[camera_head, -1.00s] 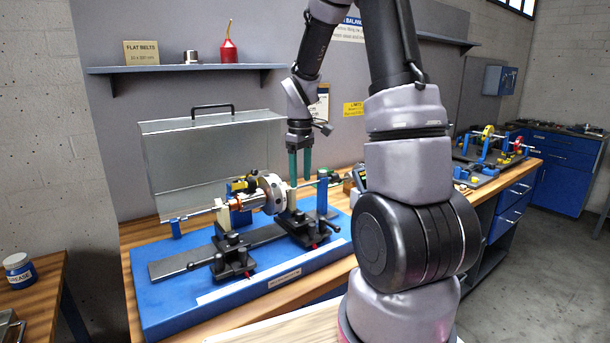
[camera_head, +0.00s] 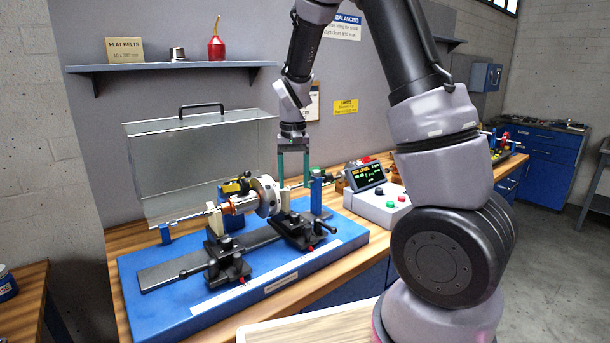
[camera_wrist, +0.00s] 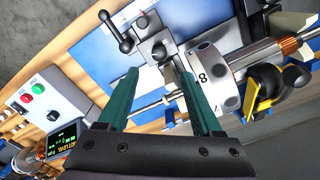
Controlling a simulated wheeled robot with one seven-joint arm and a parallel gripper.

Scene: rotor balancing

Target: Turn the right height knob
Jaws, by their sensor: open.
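The balancing stand has a right support (camera_head: 300,230) under the rotor shaft, with black handles on its carriage. I cannot tell for certain which part is the right height knob; a small dark knob (camera_wrist: 158,50) shows on the support in the wrist view, beside a black lever with a ball end (camera_wrist: 125,45). My gripper (camera_head: 294,184) points down, open and empty, above the shaft at the right support. In the wrist view my gripper (camera_wrist: 157,66) has its two teal fingers apart, with the shaft and support beyond them. The white rotor disc (camera_head: 266,196) is just left of it.
A control box with a lit display (camera_head: 367,173) reading "NOT LEVEL" and coloured buttons stands right of the blue base (camera_head: 160,310). A clear hinged cover (camera_head: 200,160) stands behind the rotor. A left support (camera_head: 228,262) carries the other shaft end.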

